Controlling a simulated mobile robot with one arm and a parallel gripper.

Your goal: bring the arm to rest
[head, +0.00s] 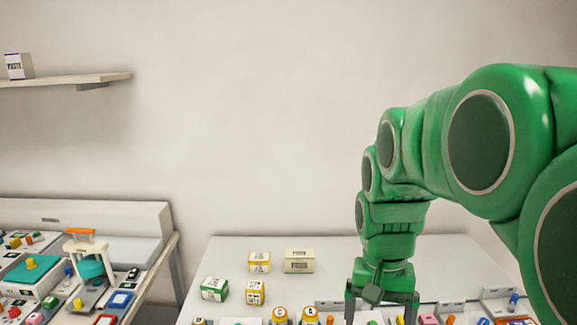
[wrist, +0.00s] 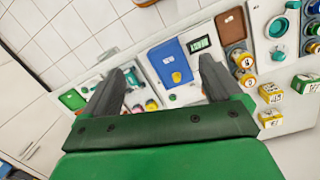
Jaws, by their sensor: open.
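My green arm reaches in from the right in the head view and bends down over the front right of the white table (head: 345,265). My gripper (head: 382,308) points down, with its two dark fingers spread apart at the bottom edge. In the wrist view my gripper (wrist: 166,85) is open and nothing is between its fingers. A blue panel (wrist: 170,62) and a white panel with small coloured parts lie below and beyond the fingers. The gap between the fingertips and these panels is hard to judge.
Small boxes, including a green one (head: 214,289), a yellow one (head: 255,292) and a cream one (head: 299,260), stand on the table left of my gripper. Yellow-capped jars (head: 280,315) stand in front. A second bench (head: 150,250) is at left, below a wall shelf (head: 75,79).

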